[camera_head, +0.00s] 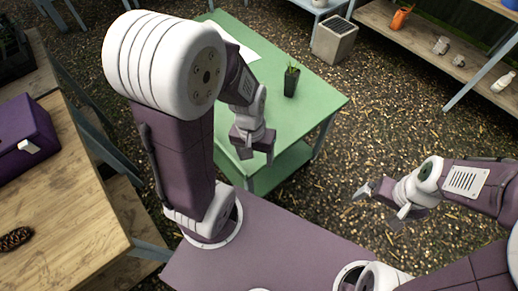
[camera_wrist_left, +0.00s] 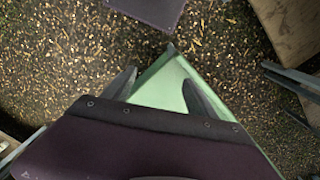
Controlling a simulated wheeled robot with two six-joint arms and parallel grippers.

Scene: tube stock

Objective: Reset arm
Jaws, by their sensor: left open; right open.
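My left gripper (camera_head: 257,154) hangs over the near part of the green table (camera_head: 318,98), with its fingers pointing down. In the left wrist view its two fingers (camera_wrist_left: 162,90) stand apart with nothing between them, and the green table (camera_wrist_left: 158,88) shows below. My right gripper (camera_head: 381,202) is held over the ground at the right of the head view, away from any table. It is open and no object shows in it. My left arm hides part of the green table.
A small potted plant (camera_head: 291,80) and a white sheet (camera_head: 238,46) are on the green table. A wooden bench (camera_head: 70,220) at left bears a purple box (camera_head: 22,138) and a pine cone (camera_head: 15,238). Wooden shelves (camera_head: 420,45) and a grey bin (camera_head: 334,40) stand behind. Ground at right is clear.

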